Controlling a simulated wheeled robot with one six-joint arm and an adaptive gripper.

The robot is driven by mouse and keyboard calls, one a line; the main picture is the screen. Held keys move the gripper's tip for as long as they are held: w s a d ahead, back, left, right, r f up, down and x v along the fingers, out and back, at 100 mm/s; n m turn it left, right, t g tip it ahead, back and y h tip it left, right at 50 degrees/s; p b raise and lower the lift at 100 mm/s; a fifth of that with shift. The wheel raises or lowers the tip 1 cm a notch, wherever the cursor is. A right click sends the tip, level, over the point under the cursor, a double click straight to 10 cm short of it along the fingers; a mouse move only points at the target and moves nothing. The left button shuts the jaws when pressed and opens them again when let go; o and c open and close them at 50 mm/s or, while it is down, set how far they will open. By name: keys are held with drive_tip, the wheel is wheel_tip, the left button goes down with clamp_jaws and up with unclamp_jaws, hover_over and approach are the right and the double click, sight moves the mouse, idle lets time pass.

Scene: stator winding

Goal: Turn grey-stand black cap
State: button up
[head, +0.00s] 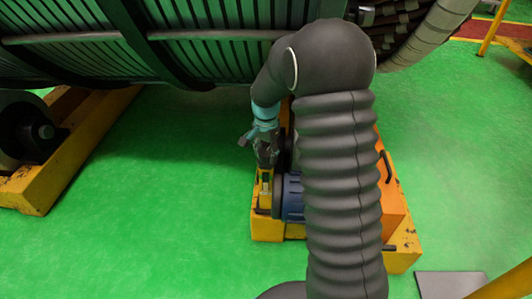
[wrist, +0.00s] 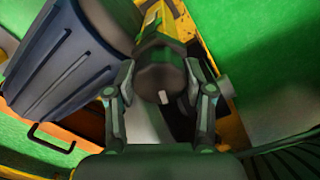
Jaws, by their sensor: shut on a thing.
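The black cap (wrist: 160,72) is in the upper middle of the wrist view, a dark, faceted, rounded piece with a small pale mark near its lower edge. My gripper (wrist: 161,84) has one finger on each side of the cap and is shut on it. In the head view my gripper (head: 266,156) points down at the left side of the yellow base. The cap cannot be made out there. A pale grey surface (wrist: 142,122) shows below the cap in the wrist view; I cannot tell whether it is the stand.
A blue ribbed motor (wrist: 62,58) is close left of my gripper, also seen in the head view (head: 291,197). A yellow base (head: 266,228) lies beneath. The large ribbed stator (head: 210,60) spans the back. Green floor (head: 170,205) is clear to the left.

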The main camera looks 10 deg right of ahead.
sight(266, 152)
drive_tip(key=o, duration=1.2)
drive_tip(key=shift+c, duration=0.2)
wheel_tip(266, 152, up, 12)
drive_tip(key=shift+n, duration=0.3)
